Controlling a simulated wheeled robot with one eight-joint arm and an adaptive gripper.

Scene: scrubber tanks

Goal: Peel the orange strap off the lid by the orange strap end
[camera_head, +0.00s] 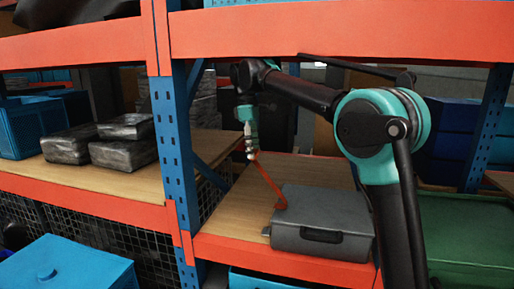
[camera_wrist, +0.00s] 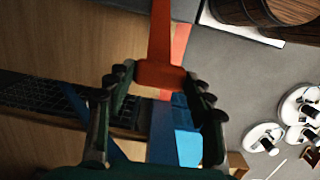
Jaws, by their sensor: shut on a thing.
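A grey case with a closed lid (camera_head: 328,208) and a dark front handle sits on the wooden shelf in the head view. The orange strap (camera_head: 268,178) runs taut and slanted from the lid's left edge up to my gripper (camera_head: 250,151). Its lower end is curled at the lid's edge; how much still sticks there I cannot tell. In the wrist view my gripper (camera_wrist: 160,82) is shut on the wide orange strap end (camera_wrist: 158,72), with the strap running up out of the picture. The lid does not clearly show in the wrist view.
A blue upright (camera_head: 175,150) and the orange upper beam (camera_head: 350,33) frame the shelf bay. Wrapped dark packages (camera_head: 125,150) and a blue crate (camera_head: 32,126) stand on the left shelf. A green box (camera_head: 465,235) is at the right. Bare wood lies behind the case.

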